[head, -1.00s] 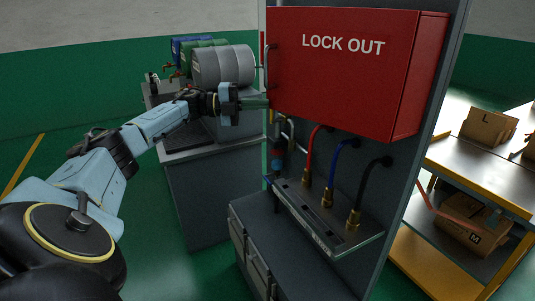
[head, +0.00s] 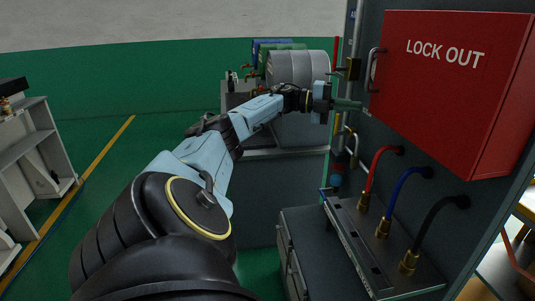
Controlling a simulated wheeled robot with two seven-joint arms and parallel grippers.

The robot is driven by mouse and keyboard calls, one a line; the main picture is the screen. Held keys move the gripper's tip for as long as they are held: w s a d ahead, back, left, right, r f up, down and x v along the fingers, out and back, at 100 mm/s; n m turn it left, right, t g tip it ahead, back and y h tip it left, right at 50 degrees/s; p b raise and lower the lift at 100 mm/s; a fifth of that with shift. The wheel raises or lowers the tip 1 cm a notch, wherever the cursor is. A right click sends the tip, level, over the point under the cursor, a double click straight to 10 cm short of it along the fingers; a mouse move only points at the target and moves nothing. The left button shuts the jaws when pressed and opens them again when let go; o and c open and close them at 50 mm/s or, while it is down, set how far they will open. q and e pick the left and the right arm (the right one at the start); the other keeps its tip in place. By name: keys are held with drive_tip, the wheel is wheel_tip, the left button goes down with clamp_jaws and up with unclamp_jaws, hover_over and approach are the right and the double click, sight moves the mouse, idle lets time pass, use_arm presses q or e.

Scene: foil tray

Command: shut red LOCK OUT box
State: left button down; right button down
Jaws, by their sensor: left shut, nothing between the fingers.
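The red LOCK OUT box (head: 447,88) is mounted on a dark grey panel at the right in the head view. Its red front with the white lettering faces me and looks closed flat, though I cannot tell whether a small gap remains at its edge. A metal handle (head: 373,70) is on its left side. My left gripper (head: 350,105) is shut and empty, with its fingertips close to the lower left corner of the box. I cannot tell whether they touch it. My right gripper is not in view.
Below the box, red, blue and black hoses (head: 405,202) run to brass fittings on a metal ledge. Grey, green and blue drums (head: 297,68) stand on a cabinet behind my left arm. A white shelf (head: 30,165) stands far left, with open green floor between.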

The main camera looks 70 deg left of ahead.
use_arm(q)
drive_tip(key=shift+s+a, duration=0.1)
drive_tip(key=b+v, duration=0.3)
drive_tip(key=v, duration=1)
